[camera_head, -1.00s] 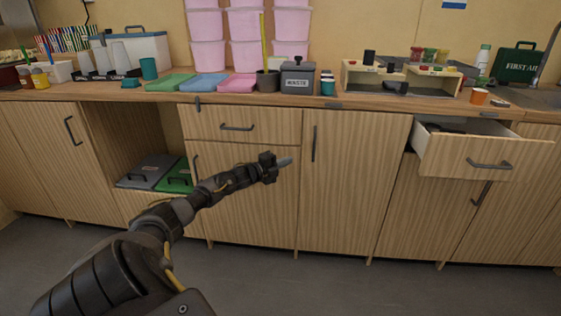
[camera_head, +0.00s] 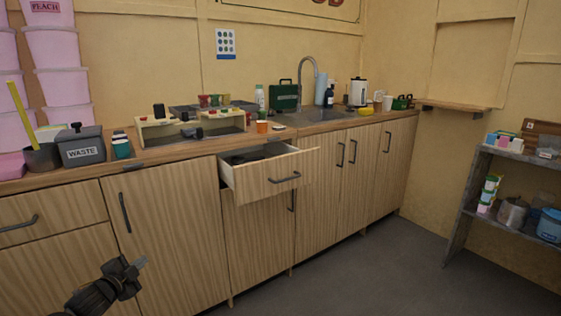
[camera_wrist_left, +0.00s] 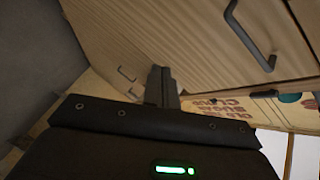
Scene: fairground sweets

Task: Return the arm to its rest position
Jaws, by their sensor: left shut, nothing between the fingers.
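My left gripper (camera_head: 139,264) is at the lower left of the head view, in front of the wooden cabinet doors, apart from them and below the counter. It is shut and empty. In the left wrist view its closed fingers (camera_wrist_left: 161,86) point toward the wooden cabinet fronts (camera_wrist_left: 190,35), with a dark handle (camera_wrist_left: 250,35) at the upper right. Most of the left arm is outside the head view. My right gripper is in neither current view.
A drawer (camera_head: 270,175) stands open, jutting from the cabinets. The counter (camera_head: 170,150) holds a grey waste bin (camera_head: 80,148), a wooden rack (camera_head: 190,130), an orange cup (camera_head: 262,127) and a green first-aid case (camera_head: 284,97). A grey shelf (camera_head: 512,160) stands right. The floor (camera_head: 370,275) is clear.

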